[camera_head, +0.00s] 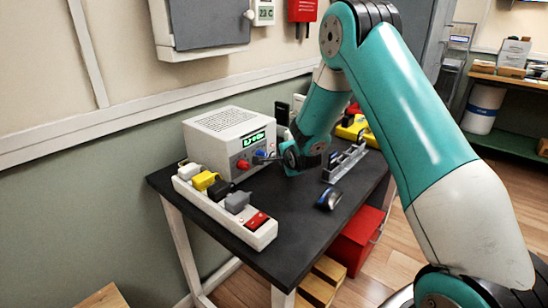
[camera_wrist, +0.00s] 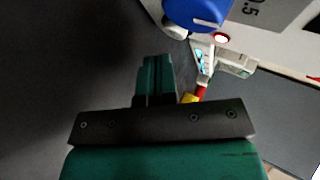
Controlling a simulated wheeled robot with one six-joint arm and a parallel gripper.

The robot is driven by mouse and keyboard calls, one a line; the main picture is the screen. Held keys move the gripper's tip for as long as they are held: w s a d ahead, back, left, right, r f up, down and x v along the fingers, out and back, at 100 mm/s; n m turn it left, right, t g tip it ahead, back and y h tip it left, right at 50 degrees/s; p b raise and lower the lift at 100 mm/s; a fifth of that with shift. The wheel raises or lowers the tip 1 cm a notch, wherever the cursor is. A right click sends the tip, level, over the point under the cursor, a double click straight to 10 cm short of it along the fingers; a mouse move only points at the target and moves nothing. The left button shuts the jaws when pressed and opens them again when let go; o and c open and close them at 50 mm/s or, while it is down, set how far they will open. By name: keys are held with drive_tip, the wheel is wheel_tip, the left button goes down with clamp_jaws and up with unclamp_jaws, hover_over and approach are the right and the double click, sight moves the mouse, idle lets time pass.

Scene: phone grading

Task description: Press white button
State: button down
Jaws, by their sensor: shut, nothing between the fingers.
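A grey-white bench box (camera_head: 226,138) with a green lit display, a red knob (camera_head: 243,165) and a blue knob (camera_head: 259,154) stands at the back of the dark table (camera_head: 277,205). My gripper (camera_head: 272,157) is close in front of its right side. In the wrist view my gripper (camera_wrist: 156,75) has its green fingers together, holding nothing. A large blue knob (camera_wrist: 198,12) is above them. A small whitish round part (camera_wrist: 174,27), possibly the white button, sits beside this knob. I cannot tell whether the fingers touch anything. No white button is clear in the head view.
A power strip (camera_head: 262,235) with several plugs runs along the table's left edge. A grey metal rack (camera_head: 345,162) and a dark mouse-like object (camera_head: 328,200) lie to the right. A yellow object (camera_head: 352,128) is behind. The front middle of the table is clear.

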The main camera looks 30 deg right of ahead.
drive_tip(key=shift+w, duration=0.1)
drive_tip(key=shift+w+a, duration=0.15)
drive_tip(key=shift+w, duration=0.15)
drive_tip(key=shift+w+a+b, duration=0.15)
drive_tip(key=shift+w+b, duration=0.2)
drive_tip(key=shift+w, duration=0.1)
idle(0.7)
drive_tip(key=shift+s, duration=0.1)
drive_tip(key=shift+s+d, duration=0.3)
drive_tip(key=shift+s, duration=0.45)
drive_tip(key=shift+s+d+b, duration=0.1)
drive_tip(key=shift+s+d, duration=0.2)
drive_tip(key=shift+s, duration=0.5)
drive_tip(key=shift+s+d+b, duration=0.15)
drive_tip(key=shift+s+d, duration=0.1)
drive_tip(key=shift+s, duration=0.55)
drive_tip(key=shift+s+d+b, duration=0.1)
drive_tip(key=shift+s+d, duration=0.2)
drive_tip(key=shift+s, duration=0.5)
